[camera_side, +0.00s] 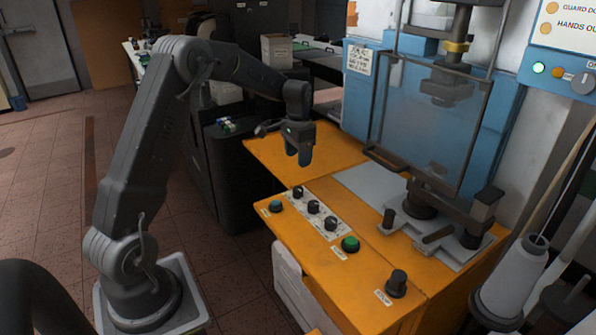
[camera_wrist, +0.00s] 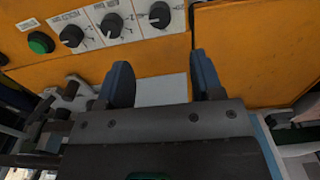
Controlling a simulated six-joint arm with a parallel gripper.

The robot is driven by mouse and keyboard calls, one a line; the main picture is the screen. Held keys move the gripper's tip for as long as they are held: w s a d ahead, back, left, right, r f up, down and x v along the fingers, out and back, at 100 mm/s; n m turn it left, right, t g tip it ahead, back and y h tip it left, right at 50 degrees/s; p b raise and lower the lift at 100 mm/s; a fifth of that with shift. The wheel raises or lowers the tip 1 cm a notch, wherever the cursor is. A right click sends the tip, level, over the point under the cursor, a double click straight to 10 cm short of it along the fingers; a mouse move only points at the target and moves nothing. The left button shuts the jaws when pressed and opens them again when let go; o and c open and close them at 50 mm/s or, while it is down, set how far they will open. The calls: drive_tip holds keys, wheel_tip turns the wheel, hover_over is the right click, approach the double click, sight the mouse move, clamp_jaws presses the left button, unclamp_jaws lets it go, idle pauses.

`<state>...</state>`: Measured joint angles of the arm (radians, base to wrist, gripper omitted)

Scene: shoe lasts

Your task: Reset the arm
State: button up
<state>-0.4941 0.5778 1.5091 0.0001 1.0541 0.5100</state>
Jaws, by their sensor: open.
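My gripper (camera_side: 304,157) hangs in the air above the orange machine table (camera_side: 285,150), pointing down, with nothing seen between its fingers. In the wrist view my gripper (camera_wrist: 165,82) shows two dark blue-grey fingers standing apart, with orange panel and a pale grey plate behind the gap. My arm reaches from its base at the lower left up and over to the right. No shoe last can be made out in either view.
A row of black knobs (camera_side: 313,207) and a green button (camera_side: 350,244) sit on the orange panel below my gripper. A blue press with a clear guard (camera_side: 430,115) stands to the right. A dark cabinet (camera_side: 232,180) stands behind. The floor at left is clear.

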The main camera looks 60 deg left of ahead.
wheel_tip(320, 180, up, 2)
idle(0.4)
drive_tip(key=s+d+r+t, duration=0.1)
drive_tip(key=s+d+r, duration=0.4)
drive_tip(key=d+r, duration=0.15)
drive_tip(key=s+d+r+t, duration=0.2)
drive_tip(key=s+d+r, duration=0.25)
drive_tip(key=d, duration=0.35)
drive_tip(key=s+d+t, duration=0.1)
drive_tip(key=s+d, duration=0.3)
drive_tip(key=s, duration=0.4)
drive_tip(key=s+d+t, duration=0.1)
drive_tip(key=s+d, duration=0.4)
drive_tip(key=s, duration=0.2)
drive_tip(key=shift+s+d+f+t, duration=0.2)
drive_tip(key=shift+s+f+t, duration=0.05)
drive_tip(key=shift+s+t, duration=0.1)
